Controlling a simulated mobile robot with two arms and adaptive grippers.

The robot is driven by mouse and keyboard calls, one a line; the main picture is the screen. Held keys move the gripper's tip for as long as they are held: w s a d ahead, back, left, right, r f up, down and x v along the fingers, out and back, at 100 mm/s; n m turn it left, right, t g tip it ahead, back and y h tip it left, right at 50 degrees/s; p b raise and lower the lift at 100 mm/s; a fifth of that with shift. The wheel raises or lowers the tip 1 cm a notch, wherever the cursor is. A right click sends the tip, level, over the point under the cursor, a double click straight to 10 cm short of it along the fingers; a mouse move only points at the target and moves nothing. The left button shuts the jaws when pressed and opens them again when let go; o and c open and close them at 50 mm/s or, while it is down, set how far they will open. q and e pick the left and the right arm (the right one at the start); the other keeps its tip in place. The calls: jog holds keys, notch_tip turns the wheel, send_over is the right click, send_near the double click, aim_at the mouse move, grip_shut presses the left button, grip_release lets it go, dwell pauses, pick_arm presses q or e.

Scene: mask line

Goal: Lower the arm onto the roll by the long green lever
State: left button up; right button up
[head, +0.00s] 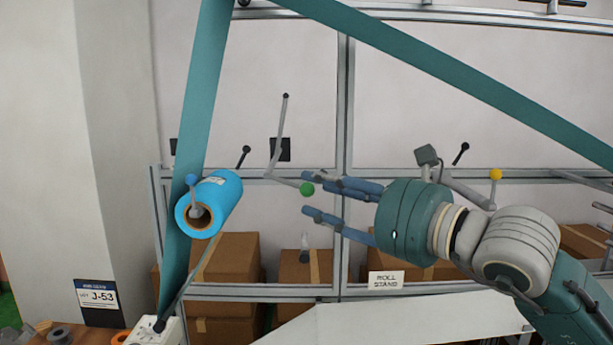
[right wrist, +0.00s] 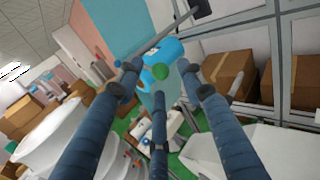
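The long grey lever (head: 280,134) is bent and ends in a green knob (head: 307,189). A blue roll (head: 222,198) with an orange-brown core is left of the knob. My right gripper (head: 311,197) comes in from the right, fingers spread and pointing at the knob. In the right wrist view, the green knob (right wrist: 161,71) shows between the tips of the open fingers (right wrist: 158,80), with no finger visibly closed on it. The blue roll (right wrist: 165,50) is behind it. My left gripper is not in view.
A blue-knobbed lever (head: 192,183) stands in front of the roll. A yellow-knobbed lever (head: 495,175) is behind my right arm. Teal web (head: 200,90) runs down at the left. Metal frame rails (head: 345,110) and cardboard boxes (head: 232,258) are behind. A white panel (head: 400,322) lies below.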

aim_at(312, 191)
jog(key=shift+p+x, duration=0.7)
jog(key=shift+x, duration=1.3)
jog(key=shift+s, duration=0.1)
grip_shut()
